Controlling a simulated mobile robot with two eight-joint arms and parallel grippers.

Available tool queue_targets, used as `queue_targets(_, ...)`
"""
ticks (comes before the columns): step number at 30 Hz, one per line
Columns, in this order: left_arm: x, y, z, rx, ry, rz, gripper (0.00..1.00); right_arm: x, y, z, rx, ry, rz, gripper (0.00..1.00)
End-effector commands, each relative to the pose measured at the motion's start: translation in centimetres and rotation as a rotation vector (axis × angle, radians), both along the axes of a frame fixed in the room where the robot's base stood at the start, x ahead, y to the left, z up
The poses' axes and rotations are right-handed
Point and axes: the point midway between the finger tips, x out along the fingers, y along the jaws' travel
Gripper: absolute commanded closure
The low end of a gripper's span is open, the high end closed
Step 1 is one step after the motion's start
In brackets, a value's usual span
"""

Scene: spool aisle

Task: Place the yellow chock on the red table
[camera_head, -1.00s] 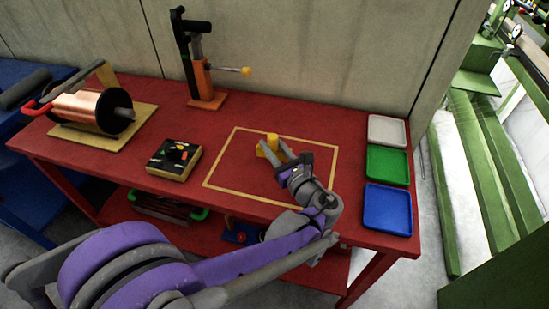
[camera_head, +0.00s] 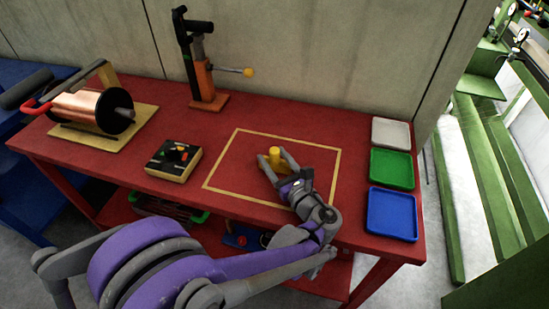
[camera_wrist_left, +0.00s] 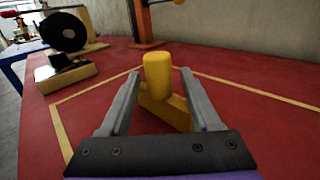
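The yellow chock (camera_head: 275,157), a wedge-like block with an upright round peg, rests on the red table (camera_head: 314,134) inside a yellow taped outline. My left gripper (camera_head: 275,159) is low over the table with its fingers spread on either side of the chock. In the left wrist view the chock (camera_wrist_left: 158,75) stands between the two fingers (camera_wrist_left: 160,90), with red table visible beside the left finger. The right finger hides part of the chock's base, so contact there is unclear. My right gripper is not in view.
A copper wire spool (camera_head: 85,108) on a board and a black button box (camera_head: 173,159) are at left. An orange-based stand (camera_head: 205,85) is at the back. White (camera_head: 391,132), green (camera_head: 392,168) and blue (camera_head: 391,213) trays line the right edge. The outline's right part is clear.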

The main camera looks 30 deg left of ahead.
Motion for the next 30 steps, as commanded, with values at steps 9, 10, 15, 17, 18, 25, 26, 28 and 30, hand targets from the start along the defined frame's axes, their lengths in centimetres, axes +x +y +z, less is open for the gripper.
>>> queue_targets(9, -0.1, -0.2, 0.5, 0.0, 0.0, -0.001, 0.37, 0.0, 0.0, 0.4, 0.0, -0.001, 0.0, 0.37)
queue_targets(10, -0.2, -0.5, 0.4, 0.0, 0.0, -0.002, 0.37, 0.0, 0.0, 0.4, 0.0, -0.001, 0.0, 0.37)
queue_targets(15, -1.8, -3.2, 0.4, -0.001, 0.001, -0.005, 0.37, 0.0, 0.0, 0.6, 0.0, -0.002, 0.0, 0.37)
queue_targets(17, -2.5, -4.4, 0.4, -0.001, 0.0, -0.006, 0.37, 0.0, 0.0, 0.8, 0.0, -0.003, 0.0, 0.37)
queue_targets(18, -3.0, -5.2, 0.4, -0.001, 0.0, -0.006, 0.37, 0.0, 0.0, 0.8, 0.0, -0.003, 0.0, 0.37)
queue_targets(25, -5.3, -8.8, 0.4, -0.001, 0.0, -0.005, 0.37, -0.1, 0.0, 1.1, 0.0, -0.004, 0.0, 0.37)
queue_targets(26, -5.5, -9.1, 0.4, -0.001, 0.001, -0.004, 0.37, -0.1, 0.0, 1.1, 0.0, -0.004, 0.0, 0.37)
queue_targets(28, -5.9, -9.7, 0.3, -0.001, 0.001, -0.003, 0.37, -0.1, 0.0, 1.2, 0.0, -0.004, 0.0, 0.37)
queue_targets(30, -6.1, -10.0, 0.3, -0.001, 0.001, -0.001, 0.37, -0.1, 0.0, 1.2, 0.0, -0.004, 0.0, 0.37)
